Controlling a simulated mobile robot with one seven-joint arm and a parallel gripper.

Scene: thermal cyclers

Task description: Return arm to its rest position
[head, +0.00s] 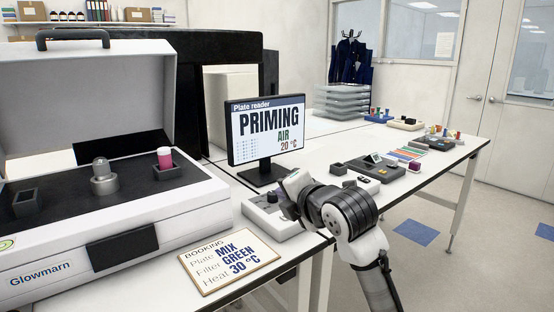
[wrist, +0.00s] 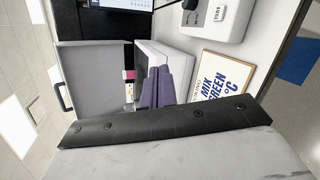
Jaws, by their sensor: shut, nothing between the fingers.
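My arm (head: 345,212) reaches up from the lower right in the head view, bent at the front edge of the bench, next to the small white control box. My gripper (wrist: 171,80) shows in the wrist view as two purple-grey fingers close together, shut and empty. In the head view its fingers are hard to make out behind the arm's dark joint. The wrist view is turned on its side, and the fingers overlap the open white Glowmarn machine beyond them. No contact with anything is visible.
The Glowmarn machine (head: 120,240) stands open at left with a pink-filled tube (head: 165,160) inside. A monitor (head: 266,130) reading PRIMING, the control box (head: 262,213) and a booking card (head: 229,261) are near the arm. Small racks (head: 375,168) stand farther right. Floor at right is mostly free.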

